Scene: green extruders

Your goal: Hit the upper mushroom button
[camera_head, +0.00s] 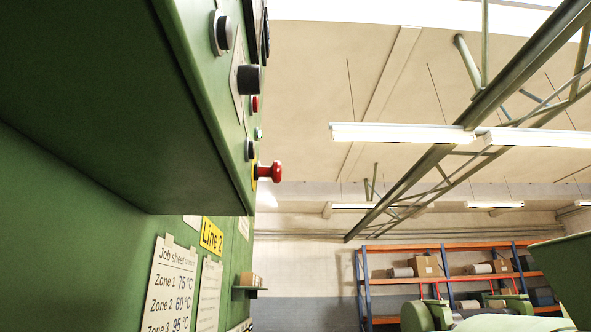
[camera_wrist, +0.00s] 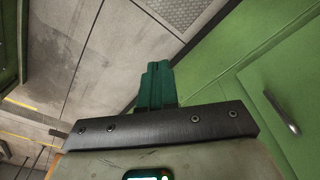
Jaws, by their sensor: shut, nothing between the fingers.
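A red mushroom button (camera_head: 268,171) on a yellow backing sticks out to the right from the side-on face of the green control box in the head view. It is the only mushroom button I can see, so I cannot tell from here whether another one is lower down. My gripper (camera_wrist: 157,70) shows in the wrist view with its teal fingers closed together and nothing between them. No button shows in the wrist view, and my gripper is not in the head view, so I cannot tell the distance between them.
Black knobs (camera_head: 249,79) and a small red button (camera_head: 254,103) are above the mushroom button. The green box (camera_head: 100,90) overhangs a wall with a job sheet (camera_head: 170,285). Shelves (camera_head: 445,250) stand far back. A green panel with a metal handle (camera_wrist: 282,112) is in the wrist view.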

